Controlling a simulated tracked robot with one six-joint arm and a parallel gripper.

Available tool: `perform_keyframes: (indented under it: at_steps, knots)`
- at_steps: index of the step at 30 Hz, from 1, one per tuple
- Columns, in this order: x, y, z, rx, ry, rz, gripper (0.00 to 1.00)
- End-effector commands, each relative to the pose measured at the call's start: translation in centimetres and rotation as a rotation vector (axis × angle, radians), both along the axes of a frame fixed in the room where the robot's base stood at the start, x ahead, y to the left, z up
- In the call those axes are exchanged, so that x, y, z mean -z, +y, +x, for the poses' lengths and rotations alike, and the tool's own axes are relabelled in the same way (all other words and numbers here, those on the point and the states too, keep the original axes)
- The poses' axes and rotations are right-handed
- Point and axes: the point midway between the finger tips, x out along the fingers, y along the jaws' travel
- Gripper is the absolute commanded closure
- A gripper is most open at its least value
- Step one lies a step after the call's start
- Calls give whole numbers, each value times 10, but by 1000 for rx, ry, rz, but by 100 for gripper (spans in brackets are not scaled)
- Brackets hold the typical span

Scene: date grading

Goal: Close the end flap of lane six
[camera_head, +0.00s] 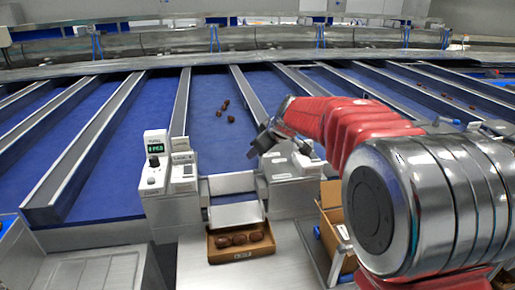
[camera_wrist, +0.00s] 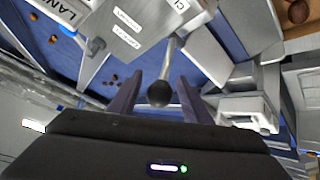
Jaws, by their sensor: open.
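A lever with a dark ball knob (camera_wrist: 159,94) stands between the fingers of my gripper (camera_wrist: 160,82) in the wrist view. The fingers are open on either side of the knob, and I see no clear grip on it. In the head view my gripper (camera_head: 262,140) is at the grey housing (camera_head: 290,165) right of a lane end; the knob is hidden there. A pale metal chute plate (camera_head: 236,214) slopes from this lane end towards a carton; I cannot tell the flap's exact position. A plate reading "LAN" (camera_wrist: 62,10) is cut off, so its number is unreadable.
Several dates lie on the blue lane (camera_head: 212,90) upstream. The carton (camera_head: 240,254) below the chute holds dates. A counter unit (camera_head: 155,160) with a green display stands left of the chute. Another open carton (camera_head: 330,215) stands to the right, near my arm.

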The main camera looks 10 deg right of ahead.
Motion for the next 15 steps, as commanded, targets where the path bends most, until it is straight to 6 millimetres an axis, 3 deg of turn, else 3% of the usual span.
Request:
perform_keyframes:
  at_steps: [8,15]
  knots:
    - [-9,-3,-9,-1,1,0,56]
    - [-33,-12,-31,0,-1,0,56]
